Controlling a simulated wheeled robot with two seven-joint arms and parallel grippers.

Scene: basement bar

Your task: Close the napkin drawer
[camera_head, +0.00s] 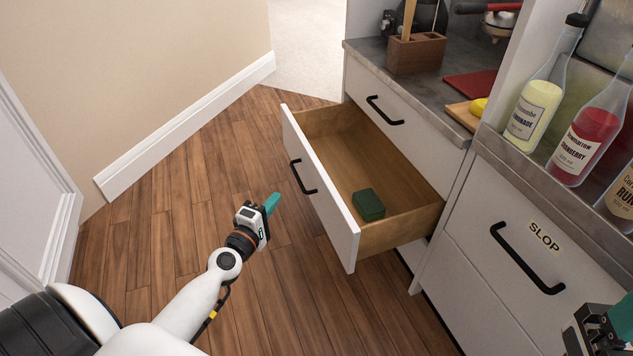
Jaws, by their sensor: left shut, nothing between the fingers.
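The drawer (318,202) is pulled well out of the white cabinet, its front panel facing left with a black handle (303,177). A small dark green block (368,205) lies inside on the wooden bottom. My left gripper (272,203) is shut and empty, with teal fingertips, left of the drawer front and apart from it, over the floor. My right gripper (612,325) is only partly in view at the lower right corner, near the SLOP drawer; its jaws are cut off by the edge.
A closed drawer (390,115) sits above the open one. The counter holds a wooden block (415,53), a red board (470,85) and several bottles, including a lemonade bottle (535,105). A SLOP drawer (530,240) is closed at right. Wooden floor (180,220) is clear at left.

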